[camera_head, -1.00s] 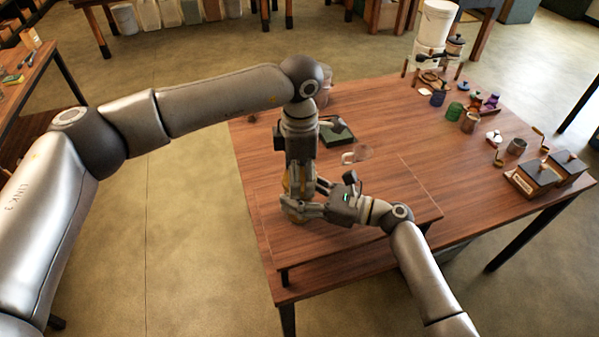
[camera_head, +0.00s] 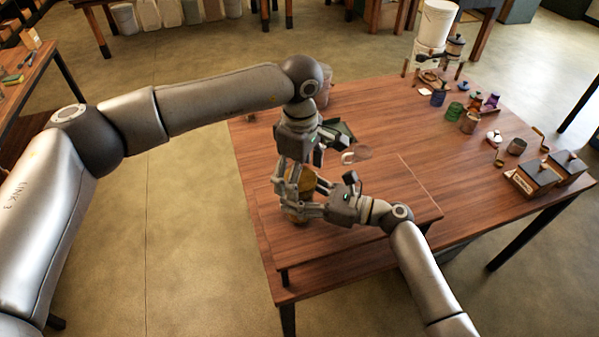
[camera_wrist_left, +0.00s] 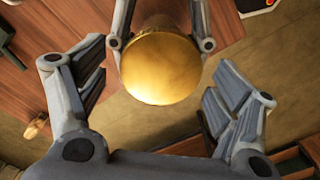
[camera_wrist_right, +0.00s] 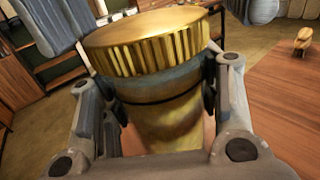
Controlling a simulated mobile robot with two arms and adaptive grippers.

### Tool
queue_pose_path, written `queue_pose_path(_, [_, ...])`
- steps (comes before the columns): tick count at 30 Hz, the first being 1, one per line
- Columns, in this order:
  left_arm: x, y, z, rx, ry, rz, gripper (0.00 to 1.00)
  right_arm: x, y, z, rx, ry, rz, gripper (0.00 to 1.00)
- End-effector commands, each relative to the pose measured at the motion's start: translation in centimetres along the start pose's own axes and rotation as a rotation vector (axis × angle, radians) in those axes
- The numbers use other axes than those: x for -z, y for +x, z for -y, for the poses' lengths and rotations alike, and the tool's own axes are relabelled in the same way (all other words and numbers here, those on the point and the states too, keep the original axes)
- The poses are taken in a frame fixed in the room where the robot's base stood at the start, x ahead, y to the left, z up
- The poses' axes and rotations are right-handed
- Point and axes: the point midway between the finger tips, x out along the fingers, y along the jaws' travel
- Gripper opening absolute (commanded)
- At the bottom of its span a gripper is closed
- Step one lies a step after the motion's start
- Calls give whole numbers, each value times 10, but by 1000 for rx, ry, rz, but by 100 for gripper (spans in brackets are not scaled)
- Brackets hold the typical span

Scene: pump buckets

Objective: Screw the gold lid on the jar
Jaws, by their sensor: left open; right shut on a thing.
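The gold lid (camera_wrist_right: 150,45) sits on top of the jar (camera_wrist_right: 165,120), with its ribbed rim showing in the right wrist view. It shows as a plain gold disc in the left wrist view (camera_wrist_left: 160,68). My right gripper (camera_head: 303,212) is shut around the jar, just below the lid. My left gripper (camera_head: 292,180) is open above the jar. Its fingers (camera_wrist_left: 160,95) stand apart on both sides of the lid and do not touch it. In the head view the lid (camera_head: 302,180) is partly hidden by the left fingers. I cannot tell how tightly the lid sits.
The jar stands over the raised wooden board (camera_head: 355,233) at the table's near left. A clear ring-like piece (camera_head: 357,153) lies behind it. Several small pots, a white bucket (camera_head: 437,22) and wooden boxes (camera_head: 537,177) stand on the right. The table's middle is free.

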Motion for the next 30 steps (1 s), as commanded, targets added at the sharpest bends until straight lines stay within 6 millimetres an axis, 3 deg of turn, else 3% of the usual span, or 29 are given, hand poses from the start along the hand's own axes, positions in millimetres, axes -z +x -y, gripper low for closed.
queue_pose_path(5, [0,-7,0,0,0,0,85,1,0,0,-1,3,-1,0])
queue_pose_path(14, [0,-43,0,-1,0,-1,85,1,0,0,-1,2,-1,0])
queue_pose_path(25, [0,-45,0,1,-12,0,82,1,0,0,-1,3,-1,0])
queue_pose_path(30, [-1,-49,0,0,-141,1,82,1,0,0,-1,3,-1,0])
